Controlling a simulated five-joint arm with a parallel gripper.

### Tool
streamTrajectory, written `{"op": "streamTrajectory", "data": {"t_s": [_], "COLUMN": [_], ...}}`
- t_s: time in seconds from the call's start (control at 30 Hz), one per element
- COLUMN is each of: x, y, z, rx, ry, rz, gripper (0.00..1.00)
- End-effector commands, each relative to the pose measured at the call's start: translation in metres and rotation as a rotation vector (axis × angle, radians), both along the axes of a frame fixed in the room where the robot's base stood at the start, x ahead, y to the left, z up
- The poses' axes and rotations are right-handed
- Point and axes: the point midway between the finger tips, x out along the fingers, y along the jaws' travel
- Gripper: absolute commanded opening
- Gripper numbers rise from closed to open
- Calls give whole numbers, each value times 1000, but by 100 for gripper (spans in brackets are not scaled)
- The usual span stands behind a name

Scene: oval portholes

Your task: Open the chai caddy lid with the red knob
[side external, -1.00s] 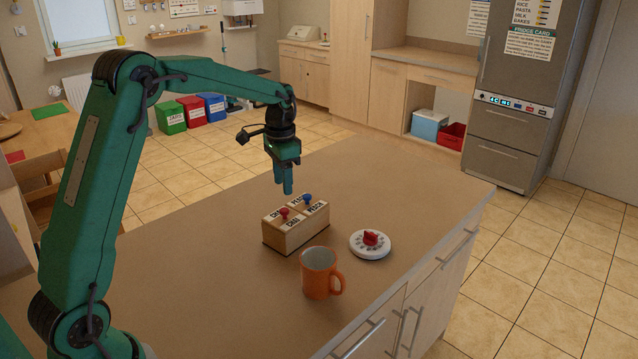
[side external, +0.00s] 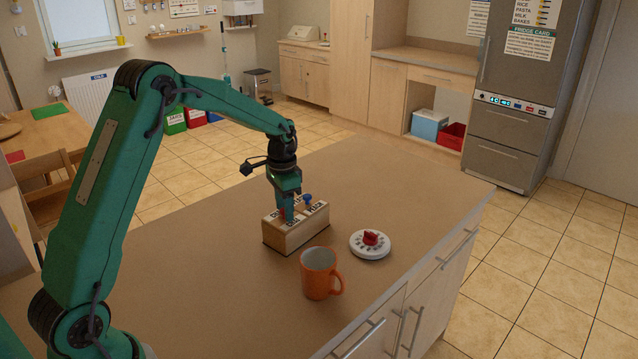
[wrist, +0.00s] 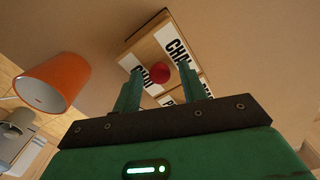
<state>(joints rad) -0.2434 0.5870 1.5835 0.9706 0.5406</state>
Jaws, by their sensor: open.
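The wooden chai caddy (side external: 290,239) stands on the brown counter, with white labels on its top. Its red knob (wrist: 160,72) is in the wrist view, on the lid between labels reading CHAI. In the side view my gripper (side external: 288,216) is lowered to the caddy top and largely hides the red knob. In the wrist view my gripper (wrist: 158,82) is open, with one finger on each side of the red knob. I cannot tell whether either finger touches it. A blue knob (side external: 307,199) stands on another lid, to the right of my gripper.
An orange mug (side external: 319,273) stands in front of the caddy; it also shows in the wrist view (wrist: 60,80). A white round dial with a red centre (side external: 370,244) lies to the right. The counter (side external: 400,190) is clear behind the caddy.

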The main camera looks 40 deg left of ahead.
Motion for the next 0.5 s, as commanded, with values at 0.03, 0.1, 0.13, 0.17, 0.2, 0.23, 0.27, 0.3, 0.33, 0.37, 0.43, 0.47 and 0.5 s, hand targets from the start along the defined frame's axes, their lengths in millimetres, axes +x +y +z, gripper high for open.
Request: {"op": "streamTrajectory", "data": {"t_s": [0.03, 0.1, 0.13, 0.17, 0.2, 0.23, 0.27, 0.3, 0.33, 0.37, 0.43, 0.47, 0.5], "x": [0, 0, 0, 0, 0, 0, 0, 0, 0, 0, 0, 0, 0], "y": [0, 0, 0, 0, 0, 0, 0, 0, 0, 0, 0, 0, 0], "z": [0, 0, 0, 0, 0, 0, 0, 0, 0, 0, 0, 0, 0], "rx": [0, 0, 0, 0, 0, 0, 0, 0, 0, 0, 0, 0, 0], "ry": [0, 0, 0, 0, 0, 0, 0, 0, 0, 0, 0, 0, 0], "rz": [0, 0, 0, 0, 0, 0, 0, 0, 0, 0, 0, 0, 0], "gripper": [42, 42, 42, 40, 32, 26, 20, 13, 7, 1, 0, 0, 0]}}
